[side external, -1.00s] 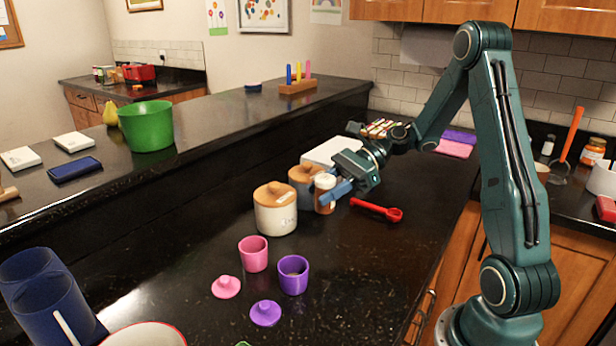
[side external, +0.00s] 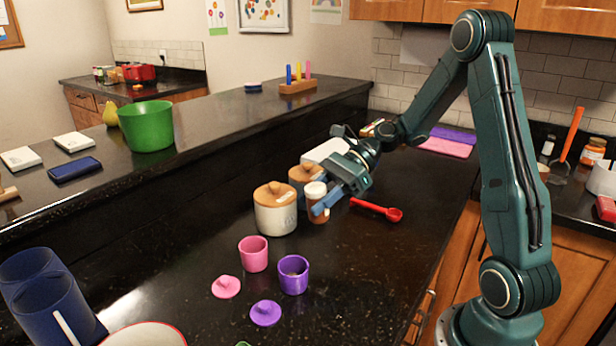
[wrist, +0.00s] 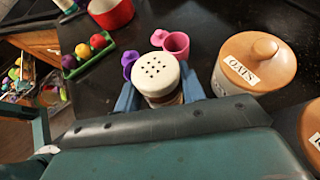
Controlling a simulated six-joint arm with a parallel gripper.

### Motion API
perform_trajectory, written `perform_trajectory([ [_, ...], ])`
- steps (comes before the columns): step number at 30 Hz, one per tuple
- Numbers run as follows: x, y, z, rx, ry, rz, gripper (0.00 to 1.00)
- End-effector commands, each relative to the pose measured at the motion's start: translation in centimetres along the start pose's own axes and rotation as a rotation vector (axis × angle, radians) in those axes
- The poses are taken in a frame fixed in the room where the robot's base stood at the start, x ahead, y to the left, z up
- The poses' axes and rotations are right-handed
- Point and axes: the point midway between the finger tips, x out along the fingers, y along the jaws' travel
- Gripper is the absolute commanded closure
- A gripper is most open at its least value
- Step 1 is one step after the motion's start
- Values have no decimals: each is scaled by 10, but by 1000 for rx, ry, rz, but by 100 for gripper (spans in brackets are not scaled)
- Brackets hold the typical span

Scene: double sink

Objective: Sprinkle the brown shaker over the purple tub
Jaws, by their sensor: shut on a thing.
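The brown shaker (side external: 317,207) has a white perforated cap, which shows close up in the wrist view (wrist: 157,72). My gripper (side external: 332,202) is shut on the shaker, with a blue finger on either side of it in the wrist view. The shaker is nearly upright beside the canisters; whether its base clears the counter is hard to tell. The purple tub (side external: 293,276) stands open on the counter, nearer the camera than the shaker. Its purple lid (side external: 265,313) lies beside it. In the wrist view the purple tub is partly hidden behind the shaker.
A pink tub (side external: 253,254) and its pink lid (side external: 226,287) are left of the purple tub. A wooden-lidded canister (side external: 275,210) stands close left of the shaker, with another (side external: 303,178) behind. A red spoon (side external: 377,209) lies to the right. Counter right of the purple tub is clear.

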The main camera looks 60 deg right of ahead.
Motion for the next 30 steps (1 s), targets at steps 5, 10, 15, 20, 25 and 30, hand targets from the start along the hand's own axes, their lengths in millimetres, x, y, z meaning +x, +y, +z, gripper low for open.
perform_trajectory([
  [5,23,17,10,16,130,34,84],
  [10,40,33,18,51,261,49,84],
  [15,52,48,25,96,384,49,84],
  [20,58,60,31,139,476,43,84],
  [25,61,69,35,173,537,38,84],
  [30,62,72,37,188,559,34,84],
])
